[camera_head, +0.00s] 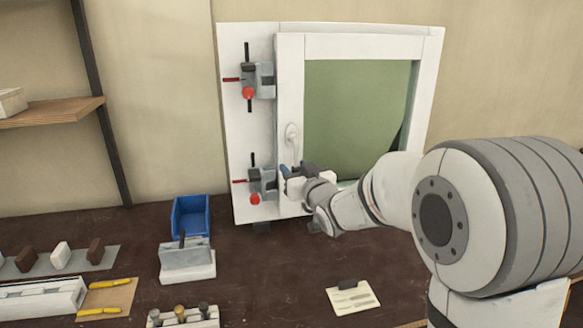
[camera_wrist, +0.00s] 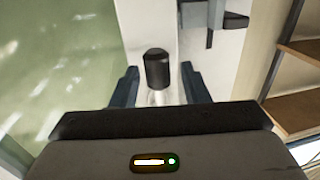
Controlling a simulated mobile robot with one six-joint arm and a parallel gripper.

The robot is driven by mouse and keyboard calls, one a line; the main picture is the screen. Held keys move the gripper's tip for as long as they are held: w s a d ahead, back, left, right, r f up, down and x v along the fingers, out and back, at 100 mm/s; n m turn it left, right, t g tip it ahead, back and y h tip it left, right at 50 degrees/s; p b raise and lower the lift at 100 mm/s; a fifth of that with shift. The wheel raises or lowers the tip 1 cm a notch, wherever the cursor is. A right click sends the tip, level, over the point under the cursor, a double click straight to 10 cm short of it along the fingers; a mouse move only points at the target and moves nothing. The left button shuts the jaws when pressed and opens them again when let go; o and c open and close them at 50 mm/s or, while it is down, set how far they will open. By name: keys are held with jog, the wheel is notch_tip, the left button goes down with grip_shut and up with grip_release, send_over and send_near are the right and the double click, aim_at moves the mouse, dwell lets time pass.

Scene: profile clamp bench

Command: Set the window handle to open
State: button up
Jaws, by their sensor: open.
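The white window frame (camera_head: 290,75) with a green pane (camera_head: 350,105) stands upright at the back of the bench. The window handle (camera_head: 291,133) shows as a pale rounded piece on the frame's left side; its lower part is hidden by my gripper. My gripper (camera_head: 295,170) is at the frame just below the handle's visible part. In the wrist view, a dark cylindrical end, apparently the handle's grip (camera_wrist: 157,68), lies between the two open fingers (camera_wrist: 160,78), with gaps on both sides. I cannot tell its depth relative to the fingertips.
Two grey clamps with red knobs, upper (camera_head: 264,80) and lower (camera_head: 262,185), sit left of the frame, the lower one close to my gripper. A blue bin (camera_head: 190,217), a grey block fixture (camera_head: 187,262) and a paper note (camera_head: 352,298) are on the bench.

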jog(key=shift+w+a, duration=0.1)
jog(key=shift+c, duration=0.3)
grip_shut()
